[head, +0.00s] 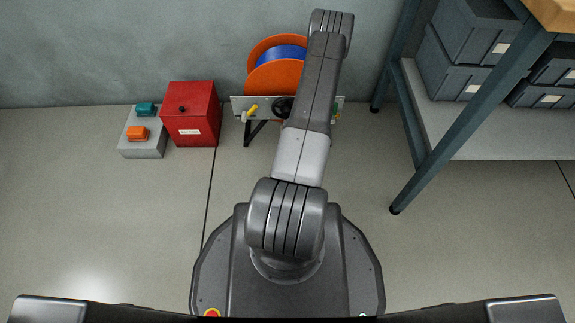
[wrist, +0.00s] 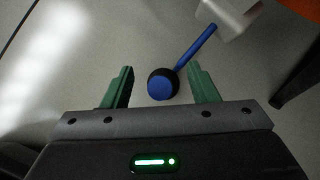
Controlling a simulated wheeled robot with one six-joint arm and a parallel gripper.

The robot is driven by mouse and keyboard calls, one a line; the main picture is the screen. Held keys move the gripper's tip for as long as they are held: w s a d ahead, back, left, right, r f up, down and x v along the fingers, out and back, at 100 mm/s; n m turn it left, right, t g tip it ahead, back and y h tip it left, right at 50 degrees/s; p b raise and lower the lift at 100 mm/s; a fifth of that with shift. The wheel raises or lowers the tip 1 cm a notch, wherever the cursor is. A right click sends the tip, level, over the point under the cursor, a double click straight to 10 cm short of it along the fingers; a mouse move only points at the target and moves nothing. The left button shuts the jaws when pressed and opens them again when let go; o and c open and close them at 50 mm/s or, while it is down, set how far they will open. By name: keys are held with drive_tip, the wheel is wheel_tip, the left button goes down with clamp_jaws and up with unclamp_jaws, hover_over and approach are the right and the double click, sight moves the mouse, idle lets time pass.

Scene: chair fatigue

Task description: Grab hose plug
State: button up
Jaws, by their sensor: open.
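The hose plug (wrist: 163,85) shows in the wrist view as a round blue face with a black collar. A blue hose (wrist: 196,46) runs from it up and right to a grey fitting (wrist: 228,16). My gripper (wrist: 161,73) is open, its two green fingers on either side of the plug in the picture, with gaps on both sides. I cannot tell how far the plug lies beyond the fingertips. In the head view my arm hides the gripper and the plug.
An orange reel (head: 262,82) with blue hose (head: 279,53) stands by the wall on a metal frame (head: 238,103). A red box (head: 192,115) and a grey box with buttons (head: 143,147) are to its left. A shelf unit (head: 432,160) with grey bins stands right. Floor at left is clear.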

drive_tip(key=shift+w+a+f, duration=0.2)
drive_tip(key=shift+a+f, duration=0.05)
drive_tip(key=shift+f, duration=0.3)
drive_tip(key=shift+r, duration=0.1)
clamp_jaws()
